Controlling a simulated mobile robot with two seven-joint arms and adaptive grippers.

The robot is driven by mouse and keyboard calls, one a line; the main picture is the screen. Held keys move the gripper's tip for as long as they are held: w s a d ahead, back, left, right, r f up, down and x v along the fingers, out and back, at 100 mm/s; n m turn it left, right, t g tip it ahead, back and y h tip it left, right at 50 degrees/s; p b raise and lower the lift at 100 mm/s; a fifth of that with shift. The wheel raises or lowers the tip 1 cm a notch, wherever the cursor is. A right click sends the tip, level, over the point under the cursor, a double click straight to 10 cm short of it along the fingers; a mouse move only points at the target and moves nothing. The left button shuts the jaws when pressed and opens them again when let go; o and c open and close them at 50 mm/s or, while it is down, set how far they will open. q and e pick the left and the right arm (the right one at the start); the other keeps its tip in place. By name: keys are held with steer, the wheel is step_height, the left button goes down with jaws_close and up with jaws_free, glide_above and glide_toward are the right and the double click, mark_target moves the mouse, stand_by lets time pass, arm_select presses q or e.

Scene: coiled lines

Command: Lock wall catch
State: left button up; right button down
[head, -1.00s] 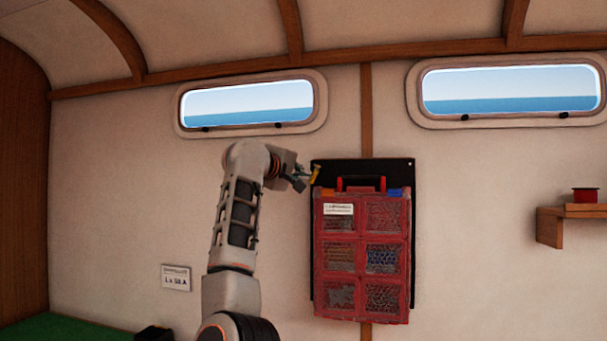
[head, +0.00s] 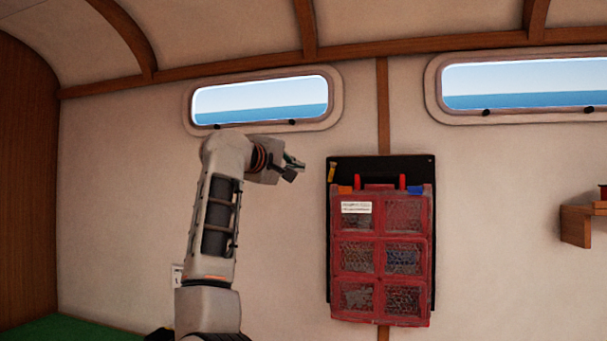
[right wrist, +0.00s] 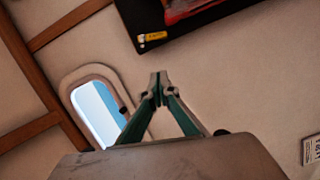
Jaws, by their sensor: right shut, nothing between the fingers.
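A red case (head: 382,255) with several clear-fronted compartments hangs upright on a black wall board (head: 385,166). A small yellow catch (head: 332,171) sits at the board's upper left corner and looks near upright. It also shows in the right wrist view (right wrist: 152,37), at the board's corner. My right gripper (head: 299,165) is left of the board, apart from the catch. Its green fingers (right wrist: 158,82) are shut and empty, with bare wall beyond them. My left gripper is not in view.
Two windows, left (head: 262,102) and right (head: 525,86), are set in the wall above. A wooden shelf (head: 575,226) juts out at the right. The wall between my right gripper and the board is clear.

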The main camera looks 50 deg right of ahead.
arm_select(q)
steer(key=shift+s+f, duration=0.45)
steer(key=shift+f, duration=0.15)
arm_select(e)
steer(key=v, duration=0.4)
steer(key=shift+a, duration=0.1)
steer(key=shift+f, duration=0.1)
